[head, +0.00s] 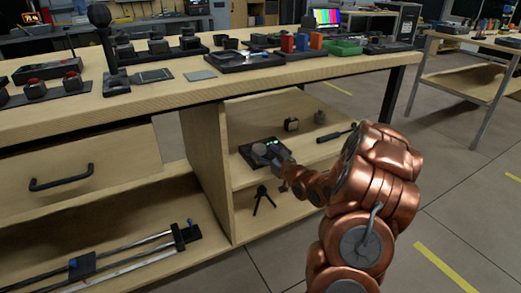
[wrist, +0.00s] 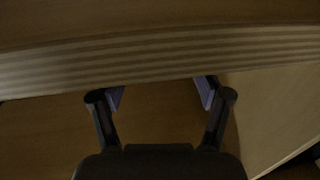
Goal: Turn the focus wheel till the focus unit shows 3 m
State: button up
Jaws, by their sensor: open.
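A dark box, likely the focus unit (head: 246,157), lies on the upper open shelf under the table in the head view. It has a grey round part, likely the focus wheel (head: 258,149), and small green lit marks (head: 272,142) too small to read. My gripper (head: 273,154) is at the box's right side; whether it touches the wheel cannot be told. In the wrist view my gripper (wrist: 160,94) is open, its two fingers apart.
The tabletop (head: 300,73) with many devices stands over the shelf (head: 300,150), its plywood edge (wrist: 150,68) close to my gripper. A small block (head: 291,124), a black-handled tool (head: 336,134) and a small tripod (head: 264,198) are nearby.

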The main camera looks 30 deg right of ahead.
jog(key=s, duration=0.8)
jog(key=shift+s+d, duration=0.2)
jog(key=shift+f, duration=0.1)
jog(key=s+a+r+g+h+p, duration=0.2)
jog(key=a+r+g+p, duration=0.25)
jog(key=r+p, duration=0.5)
jog(key=s+a+r+g+h+p, duration=0.1)
jog(key=s+a+r+g+p, duration=0.15)
jog(key=r+g+p, duration=0.45)
jog(key=s+a+r+g+p, duration=0.2)
jog(key=s+a+r+p, duration=0.5)
jog(key=s, duration=0.3)
jog(key=s+a+r+g+y+p, duration=0.1)
jog(key=s+a+r+g+p, duration=0.2)
jog(key=s+a+r+p, duration=0.4)
jog(key=s+a+r+g+y+p, duration=0.1)
jog(key=s+a+r+g+p, duration=0.2)
jog(key=s+a+r+p, duration=0.5)
jog(key=s+r, duration=0.4)
jog(key=s, duration=0.2)
jog(key=shift+s+m, duration=0.3)
jog(key=shift+s, duration=0.05)
jog(key=shift+d, duration=0.1)
